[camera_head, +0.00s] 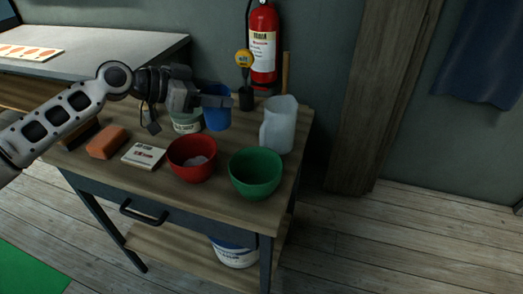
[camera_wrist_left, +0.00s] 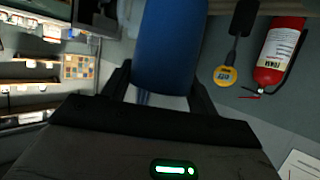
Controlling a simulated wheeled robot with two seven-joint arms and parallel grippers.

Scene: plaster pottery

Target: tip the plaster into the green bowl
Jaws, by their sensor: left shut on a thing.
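The green bowl (camera_head: 256,174) stands on the wooden worktop near its front right corner. My left gripper (camera_head: 214,101) is shut on a blue cup (camera_head: 217,119), behind and between the two bowls. In the left wrist view the blue cup (camera_wrist_left: 168,45) is between the fingers. The cup's inside is hidden, and I cannot tell whether it is off the worktop. My right gripper is not in view.
A translucent jug (camera_head: 280,126) stands behind the green bowl. A pale tub (camera_head: 186,123) is left of the cup. A white box (camera_head: 143,156) and an orange block (camera_head: 107,142) lie to the left. A fire extinguisher (camera_head: 263,45) hangs on the wall behind.

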